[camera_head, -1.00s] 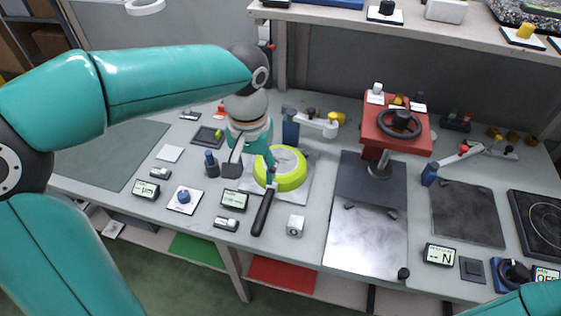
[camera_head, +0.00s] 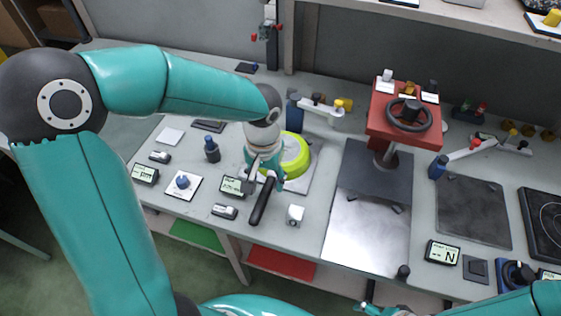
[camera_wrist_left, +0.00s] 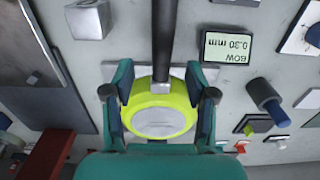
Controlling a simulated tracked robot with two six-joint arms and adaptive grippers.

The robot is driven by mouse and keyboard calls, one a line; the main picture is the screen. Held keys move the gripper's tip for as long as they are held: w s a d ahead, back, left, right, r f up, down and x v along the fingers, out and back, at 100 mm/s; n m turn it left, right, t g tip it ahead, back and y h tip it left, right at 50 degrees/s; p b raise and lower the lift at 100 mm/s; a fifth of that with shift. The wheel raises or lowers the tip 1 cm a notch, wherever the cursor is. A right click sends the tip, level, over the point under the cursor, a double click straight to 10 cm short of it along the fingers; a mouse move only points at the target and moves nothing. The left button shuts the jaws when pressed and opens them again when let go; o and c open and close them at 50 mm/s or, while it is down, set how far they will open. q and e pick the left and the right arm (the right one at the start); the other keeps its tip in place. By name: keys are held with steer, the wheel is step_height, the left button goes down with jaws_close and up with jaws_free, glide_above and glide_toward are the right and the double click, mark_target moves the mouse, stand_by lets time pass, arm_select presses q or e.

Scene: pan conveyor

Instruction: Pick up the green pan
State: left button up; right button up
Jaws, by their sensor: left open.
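The green pan (camera_head: 295,158) is yellow-green with a long black handle (camera_head: 263,203) and rests on a plate on the bench in the head view. The handle points to the front of the bench. My left gripper (camera_head: 263,186) is at the handle's root, partly hiding the pan. My right gripper (camera_head: 378,307) shows only partly at the bottom edge.
A small display (camera_head: 232,186) and a grey block (camera_head: 224,211) stand left of the handle. A white cube (camera_head: 295,214) stands to its right. A red machine with a black wheel (camera_head: 406,118) and a metal plate (camera_head: 365,238) are further right.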

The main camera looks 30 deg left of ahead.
mark_target(266, 188)
arm_select(q)
steer(key=shift+a+f, duration=0.15)
steer(key=shift+f, duration=2.5)
jaws_close()
steer(key=shift+w+p, duration=0.1)
steer(key=shift+p, duration=0.2)
